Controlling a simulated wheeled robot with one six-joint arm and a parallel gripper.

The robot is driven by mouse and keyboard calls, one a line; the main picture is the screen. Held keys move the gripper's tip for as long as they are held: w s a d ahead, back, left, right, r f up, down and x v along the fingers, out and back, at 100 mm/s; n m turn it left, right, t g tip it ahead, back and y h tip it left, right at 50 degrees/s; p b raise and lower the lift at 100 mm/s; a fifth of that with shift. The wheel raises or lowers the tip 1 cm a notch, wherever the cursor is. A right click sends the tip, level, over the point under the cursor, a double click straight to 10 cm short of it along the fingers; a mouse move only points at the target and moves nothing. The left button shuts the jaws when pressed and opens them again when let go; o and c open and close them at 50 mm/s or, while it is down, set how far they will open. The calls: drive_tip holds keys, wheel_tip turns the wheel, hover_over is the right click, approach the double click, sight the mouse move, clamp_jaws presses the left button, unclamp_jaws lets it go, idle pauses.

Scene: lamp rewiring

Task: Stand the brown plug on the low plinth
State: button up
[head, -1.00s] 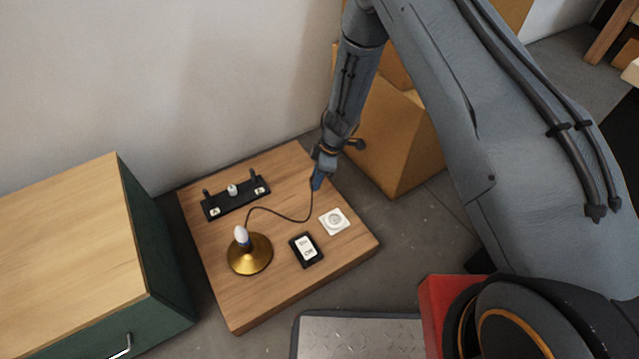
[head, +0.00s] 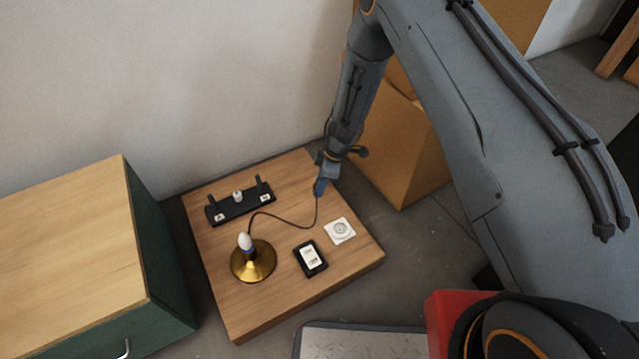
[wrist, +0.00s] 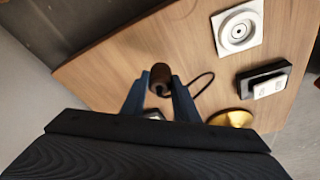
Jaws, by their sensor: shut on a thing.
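The brown plug (wrist: 161,76) is between my gripper's blue fingers in the wrist view, with its dark cord trailing from it. My gripper (wrist: 160,92) is shut on the plug. In the head view my gripper (head: 319,188) is over the right back part of the low wooden plinth (head: 290,285), and the plug itself is hard to make out there. The cord (head: 290,226) runs from the gripper to the brass lamp base (head: 254,263). I cannot tell whether the plug touches the plinth.
On the plinth are a white round socket (head: 340,230), a black switch box (head: 310,259) and a black rack (head: 240,205) with upright posts. A green cabinet (head: 160,255) stands left, and a cardboard box (head: 405,150) stands behind right. Bare wood lies around the gripper.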

drive_tip(key=shift+f+b, duration=0.7)
drive_tip(key=shift+f, duration=0.95)
drive_tip(key=shift+f, duration=0.4)
drive_tip(key=o, duration=1.1)
drive_tip(key=shift+o, duration=0.2)
drive_tip(key=shift+r, duration=0.1)
